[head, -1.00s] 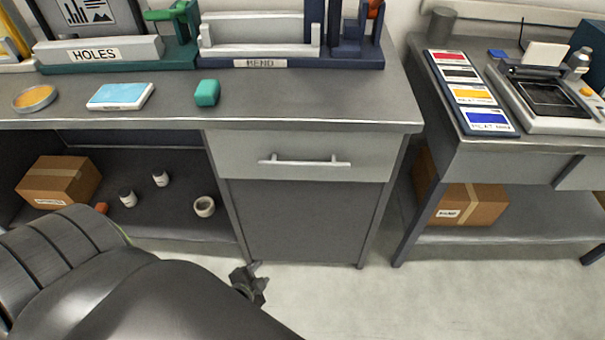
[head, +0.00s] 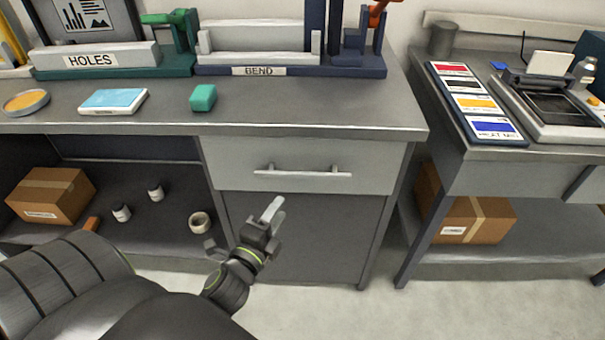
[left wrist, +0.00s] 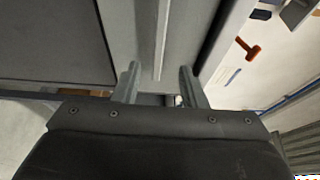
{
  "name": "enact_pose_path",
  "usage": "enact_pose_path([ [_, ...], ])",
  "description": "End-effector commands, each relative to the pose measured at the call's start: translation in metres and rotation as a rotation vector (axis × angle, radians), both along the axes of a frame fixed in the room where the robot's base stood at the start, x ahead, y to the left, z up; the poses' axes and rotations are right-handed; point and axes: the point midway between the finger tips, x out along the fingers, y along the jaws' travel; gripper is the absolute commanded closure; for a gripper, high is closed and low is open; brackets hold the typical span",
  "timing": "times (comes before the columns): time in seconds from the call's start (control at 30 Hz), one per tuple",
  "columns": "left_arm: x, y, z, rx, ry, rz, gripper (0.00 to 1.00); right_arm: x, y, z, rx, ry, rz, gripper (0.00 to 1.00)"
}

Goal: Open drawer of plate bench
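The grey bench (head: 330,118) has a light grey drawer (head: 225,160) under its right part. The drawer is shut, its front flush with the bench. A pale bar handle (head: 300,173) runs across the drawer front. My left gripper (head: 275,208) is in front of the cabinet door, a little below the handle and apart from it in the head view. In the left wrist view the two fingers (left wrist: 160,78) are spread and empty, with the handle bar (left wrist: 162,35) showing ahead between them. My right gripper is not in view.
A teal block (head: 203,97), a blue-topped box (head: 113,101) and a round dish (head: 26,103) lie on the bench top. A cardboard box (head: 50,196) sits on the lower shelf. A second bench (head: 470,148) stands at the right. Floor in front is clear.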

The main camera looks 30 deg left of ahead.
Motion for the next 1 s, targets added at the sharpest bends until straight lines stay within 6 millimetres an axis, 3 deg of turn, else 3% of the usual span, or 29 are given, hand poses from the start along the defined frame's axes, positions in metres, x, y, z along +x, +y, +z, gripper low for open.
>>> enact_pose_path([
  [0.6,0.112,0.018,0.000,0.000,0.000,0.000,0.62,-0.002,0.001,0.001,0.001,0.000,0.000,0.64],
  [0.8,0.130,0.021,0.000,-0.001,0.001,0.000,0.62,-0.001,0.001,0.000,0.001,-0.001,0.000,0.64],
  [1.0,0.134,0.022,-0.001,-0.001,0.002,0.000,0.62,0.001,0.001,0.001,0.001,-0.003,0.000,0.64],
])
